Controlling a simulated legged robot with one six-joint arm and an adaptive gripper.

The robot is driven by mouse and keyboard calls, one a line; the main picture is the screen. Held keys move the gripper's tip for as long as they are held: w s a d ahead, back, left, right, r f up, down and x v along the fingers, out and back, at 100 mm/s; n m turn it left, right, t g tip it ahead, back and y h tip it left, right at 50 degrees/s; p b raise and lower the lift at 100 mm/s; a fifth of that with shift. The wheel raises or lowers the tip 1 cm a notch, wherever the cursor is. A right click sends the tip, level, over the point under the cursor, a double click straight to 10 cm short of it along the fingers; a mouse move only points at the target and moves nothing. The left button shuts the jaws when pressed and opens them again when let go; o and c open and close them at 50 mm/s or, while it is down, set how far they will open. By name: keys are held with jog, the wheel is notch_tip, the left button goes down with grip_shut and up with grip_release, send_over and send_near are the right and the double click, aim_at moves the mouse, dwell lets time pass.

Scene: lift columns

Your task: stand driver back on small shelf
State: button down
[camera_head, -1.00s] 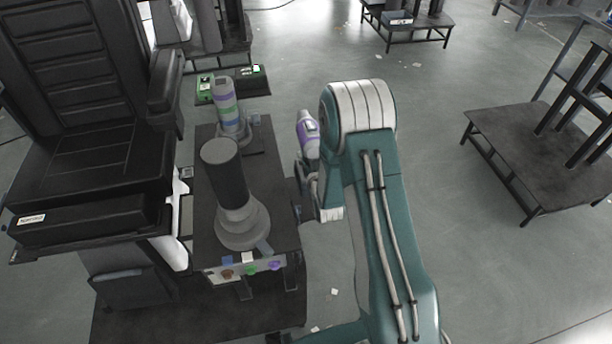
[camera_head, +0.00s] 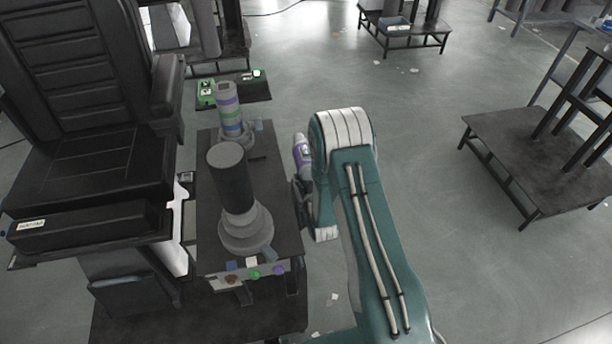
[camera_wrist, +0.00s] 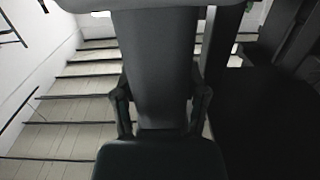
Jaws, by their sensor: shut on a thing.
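The driver (camera_head: 302,152), a grey and purple tool, stands roughly upright just right of the column bench, left of my arm's teal and white elbow. My gripper (camera_head: 303,194) is partly hidden behind my arm and shut on the driver's lower part. In the wrist view, a dark grey body of the driver (camera_wrist: 158,75) fills the middle between my gripper's fingers (camera_wrist: 160,110).
A black bench (camera_head: 275,190) carries a dark lift column (camera_head: 232,185) and a banded column (camera_head: 229,115), both left of my gripper. A black seat (camera_head: 85,180) stands further left. A low dark platform (camera_head: 520,155) is at right. Floor between is mostly clear.

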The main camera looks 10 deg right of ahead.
jog(key=shift+c, duration=0.6)
grip_release()
jog(key=shift+a, duration=0.2)
jog(key=shift+d, duration=0.4)
jog(key=s, duration=1.2)
notch_tip(320, 180, up, 20)
jog(key=w+g, duration=0.2)
jog(key=g, duration=0.4)
jog(key=s+r+g, duration=0.3)
jog(key=s+r, duration=0.3)
jog(key=s, duration=0.6)
jog(key=s+r+g, duration=0.2)
jog(key=s+r, duration=0.5)
jog(key=s, duration=0.6)
jog(key=shift+a+g, duration=0.15)
jog(key=shift+g, duration=0.25)
